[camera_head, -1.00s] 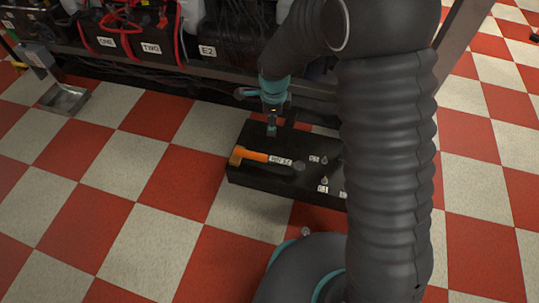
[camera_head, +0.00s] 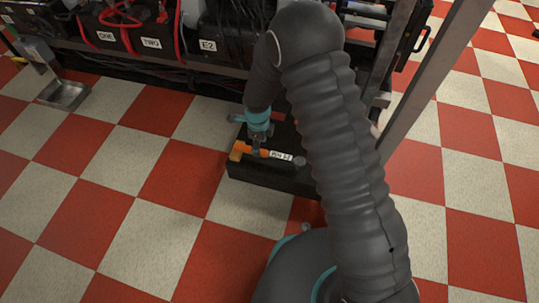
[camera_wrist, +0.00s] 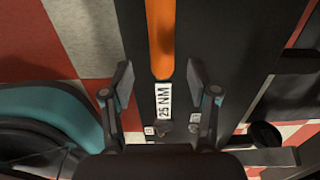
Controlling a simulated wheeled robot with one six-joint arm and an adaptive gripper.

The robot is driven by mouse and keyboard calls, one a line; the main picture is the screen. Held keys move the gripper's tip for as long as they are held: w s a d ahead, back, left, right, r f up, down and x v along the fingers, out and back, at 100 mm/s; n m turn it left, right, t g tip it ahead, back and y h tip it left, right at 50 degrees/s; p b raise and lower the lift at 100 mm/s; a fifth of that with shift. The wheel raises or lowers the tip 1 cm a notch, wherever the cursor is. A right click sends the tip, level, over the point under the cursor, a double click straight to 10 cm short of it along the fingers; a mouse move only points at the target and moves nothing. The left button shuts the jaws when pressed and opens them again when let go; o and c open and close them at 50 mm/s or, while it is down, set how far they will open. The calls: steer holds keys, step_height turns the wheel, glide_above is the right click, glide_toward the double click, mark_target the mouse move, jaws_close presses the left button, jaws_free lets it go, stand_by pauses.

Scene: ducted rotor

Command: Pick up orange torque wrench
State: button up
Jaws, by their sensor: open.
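The orange torque wrench (camera_head: 240,151) lies on top of a black box (camera_head: 270,176) on the floor. Its orange part also shows at the top of the wrist view (camera_wrist: 161,38). A white label reading "25 NM" (camera_wrist: 163,106) lies in line with it. My gripper (camera_head: 257,152) is over the wrench in the head view and partly hides it. In the wrist view my gripper (camera_wrist: 161,88) is open, with one finger on each side of the wrench line near the label. I see no finger closed on the wrench. The exact height above it is unclear.
A rack with black units (camera_head: 211,45) and red cables stands behind the box. A metal post (camera_head: 410,75) rises on the right. A small metal tray (camera_head: 65,91) is at the left. The checkered floor (camera_head: 110,215) left of the box is clear.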

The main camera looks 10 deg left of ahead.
mark_target(270, 157)
steer(key=shift+w+d+f+b, duration=0.1)
steer(key=shift+f+b, duration=0.1)
steer(key=shift+f, duration=1.15)
steer(key=shift+w+f+b, duration=0.1)
steer(key=shift+f+b, duration=0.05)
steer(key=shift+f, duration=1.15)
steer(key=shift+c, duration=0.3)
jaws_close()
